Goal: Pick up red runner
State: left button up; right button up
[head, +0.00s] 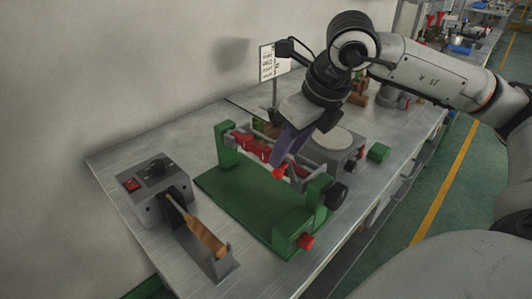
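Red runners lie along the grey rack of a green fixture in the middle of the bench; one red piece (242,138) is at the rack's left end. Another red piece (280,173) shows right at the fingertips of my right gripper (278,160). That gripper points down over the rack from the right. Its fingers overlap in this view, so I cannot tell whether they are open or closed around that red piece. The fingers hide part of the rack. My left gripper is not in view.
The green fixture (232,207) has upright end blocks, a black knob (337,194) and a red knob (306,241). A grey box with a wooden-handled tool (207,237) stands at left. A round-topped device (333,139) and sign (267,63) are behind.

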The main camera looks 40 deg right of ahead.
aim_at(266, 155)
jog(key=x, duration=0.3)
jog(key=shift+w+f, duration=0.1)
jog(key=shift+c, duration=0.5)
